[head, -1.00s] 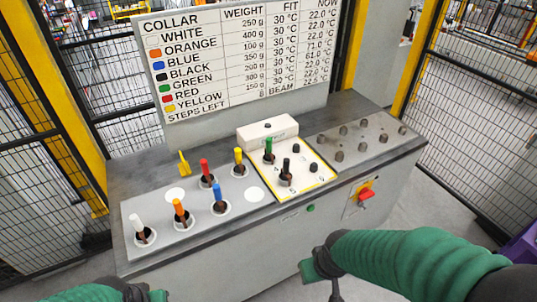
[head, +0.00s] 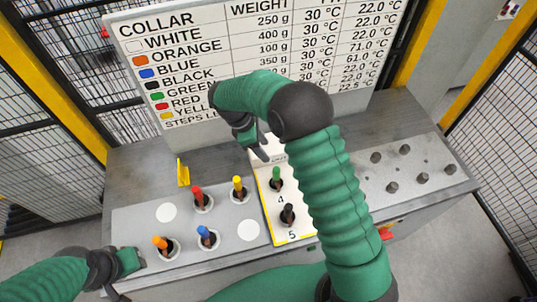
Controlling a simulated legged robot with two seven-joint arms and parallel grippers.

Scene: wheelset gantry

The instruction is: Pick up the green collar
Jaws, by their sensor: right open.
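The green collar (head: 276,174) stands upright, green top up, on the white yellow-edged plate (head: 279,235) by the number 4. My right gripper (head: 263,153) is open, pointing down just behind and left of the green collar, apart from it in the picture. My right arm crosses in front of the plate's right side and hides it. My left gripper (head: 132,262) is low at the left, by the front left of the grey panel; its jaws are too unclear to judge.
A black collar (head: 288,213) stands just in front of the green one. Red (head: 198,193), yellow (head: 238,184), orange (head: 161,243) and blue (head: 204,233) collars stand on the grey panel (head: 135,222). A sign board (head: 170,45) rises behind. Several grey pegs (head: 392,187) stand at the right.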

